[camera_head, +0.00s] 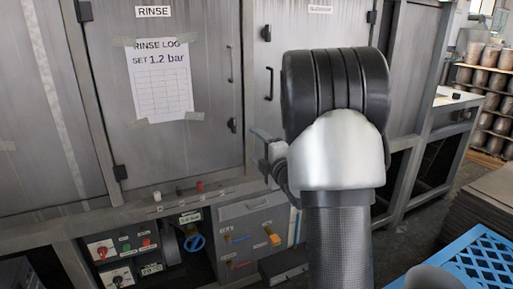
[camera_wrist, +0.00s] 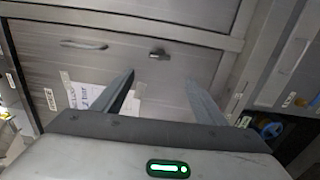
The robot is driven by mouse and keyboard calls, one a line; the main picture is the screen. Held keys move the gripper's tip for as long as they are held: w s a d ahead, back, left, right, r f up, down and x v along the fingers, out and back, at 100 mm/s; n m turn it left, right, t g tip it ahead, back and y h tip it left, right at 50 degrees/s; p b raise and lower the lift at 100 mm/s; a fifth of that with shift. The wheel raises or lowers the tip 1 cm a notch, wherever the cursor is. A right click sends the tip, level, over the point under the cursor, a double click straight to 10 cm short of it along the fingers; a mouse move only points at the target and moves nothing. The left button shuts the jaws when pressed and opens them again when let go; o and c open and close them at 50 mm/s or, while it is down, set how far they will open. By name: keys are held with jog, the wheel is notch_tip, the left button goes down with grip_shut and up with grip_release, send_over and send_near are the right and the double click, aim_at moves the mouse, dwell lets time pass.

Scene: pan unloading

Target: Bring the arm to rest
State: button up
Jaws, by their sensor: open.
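My gripper (camera_wrist: 160,95) is open in the wrist view, with its two fingers apart and nothing between them. It points toward the grey metal cabinet door (camera_wrist: 130,45), with a gap that I cannot judge. In the head view my arm is raised at the centre right, in front of the cabinets. There my gripper (camera_head: 264,150) shows only in part at the left of the wrist, and most of it is hidden behind the arm.
A cabinet door marked RINSE (camera_head: 170,60) carries a taped log sheet (camera_head: 160,82). Below is a control panel with a blue valve handle (camera_head: 194,243). A blue crate (camera_head: 480,250) is at the lower right, with a grey round thing (camera_head: 433,278) beside it. Shelves of pots (camera_head: 490,80) stand behind.

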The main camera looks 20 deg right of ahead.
jog(key=s+a+r+m+g+h, duration=0.2)
jog(key=s+a+m+g, duration=0.1)
jog(key=s+m, duration=0.25)
jog(key=s+a+r+m+g+h, duration=0.1)
jog(key=s+a+r+m+g, duration=0.15)
jog(key=s+m, duration=0.3)
jog(key=s+a+f+m+g+y, duration=0.15)
jog(key=s+a+m+g, duration=0.35)
jog(key=s, duration=0.8)
jog(key=s+a+f+m+g+y, duration=0.1)
jog(key=s+a+f+m+g, duration=0.15)
jog(key=s+a, duration=0.75)
jog(key=s+d+r+p, duration=0.1)
jog(key=d+r+p, duration=0.1)
jog(key=r+p, duration=1.1)
jog(key=s+d+r+p, duration=0.1)
jog(key=r+p, duration=1.3)
jog(key=p, duration=0.1)
jog(key=shift+s+d+t, duration=0.3)
jog(key=shift+s+d, duration=0.05)
jog(key=shift+s, duration=0.05)
jog(key=shift+r, duration=0.1)
